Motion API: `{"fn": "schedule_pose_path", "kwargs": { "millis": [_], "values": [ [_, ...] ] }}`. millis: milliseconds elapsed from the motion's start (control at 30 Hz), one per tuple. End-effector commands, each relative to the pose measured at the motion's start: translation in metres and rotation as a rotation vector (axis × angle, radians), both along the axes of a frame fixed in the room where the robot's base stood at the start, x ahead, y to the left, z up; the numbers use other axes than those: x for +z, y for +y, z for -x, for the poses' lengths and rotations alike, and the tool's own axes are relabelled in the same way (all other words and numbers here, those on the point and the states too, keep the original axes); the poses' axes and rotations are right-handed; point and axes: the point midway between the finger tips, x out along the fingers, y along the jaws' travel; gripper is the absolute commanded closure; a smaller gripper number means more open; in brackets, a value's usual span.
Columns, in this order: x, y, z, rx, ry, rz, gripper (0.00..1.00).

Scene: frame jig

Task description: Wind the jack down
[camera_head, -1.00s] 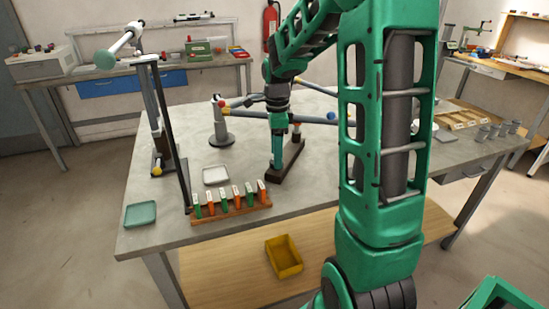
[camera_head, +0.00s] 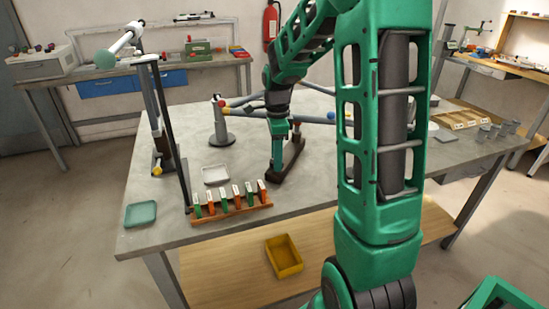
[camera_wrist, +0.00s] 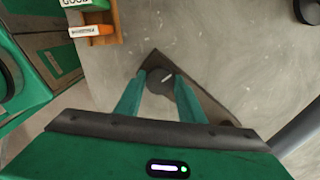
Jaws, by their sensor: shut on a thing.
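My gripper (camera_head: 276,168) points down over the near end of a dark brown base (camera_head: 293,160) on the grey bench, which I take to be the jack. In the wrist view, my gripper's two green fingers (camera_wrist: 160,82) are closed on the sides of a dark round knob (camera_wrist: 158,84) with a small pale mark on top. The base (camera_wrist: 228,117) runs from under the knob toward the lower right. In the head view the knob is hidden by my gripper. A short post with an orange-red part (camera_head: 296,129) stands at the base's far end.
A rack of green and orange tags (camera_head: 230,206) stands left of my gripper, with a white tray (camera_head: 215,175) behind it. A teal tray (camera_head: 140,214) is at the front left. A round-footed stand with rods (camera_head: 222,134) is behind. Bare bench lies between.

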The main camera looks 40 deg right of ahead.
Motion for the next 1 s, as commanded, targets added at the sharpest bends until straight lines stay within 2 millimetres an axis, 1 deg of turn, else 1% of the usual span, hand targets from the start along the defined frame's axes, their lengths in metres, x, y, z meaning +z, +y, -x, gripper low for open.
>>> {"fn": "schedule_pose_path", "kwargs": {
  "millis": [267,1000],
  "values": [
    [0.0010,-0.0009,-0.0015,0.138,-0.004,0.002,0.87],
    [0.0018,-0.0012,-0.0028,0.826,-0.007,0.005,0.87]
  ]
}}
